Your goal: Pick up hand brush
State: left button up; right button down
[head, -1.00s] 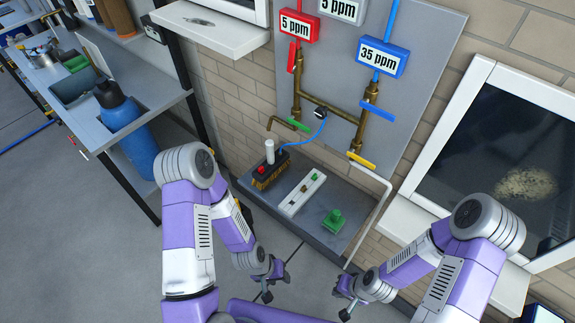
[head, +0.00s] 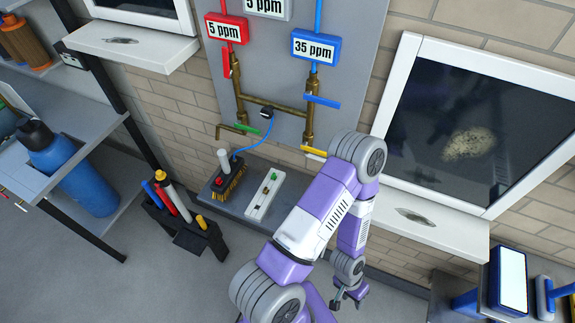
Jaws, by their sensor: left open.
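My left gripper (head: 349,299) is open and empty, low in the middle of the head view, well to the left of that object. Its arm spans the centre of the picture and hides part of the low slab. My right gripper is out of view.
A dirty window (head: 445,125) with a white sill (head: 415,228) is at right. A holder with coloured tools (head: 190,238), a blue bottle (head: 72,168) and a table are left. The floor between is clear.

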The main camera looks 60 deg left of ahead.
aim_at(230, 171)
jog(key=z, duration=0.85)
jog(key=k, duration=1.55)
jog(key=u, duration=1.6)
jog(key=i, duration=0.1)
jog(key=z, duration=0.05)
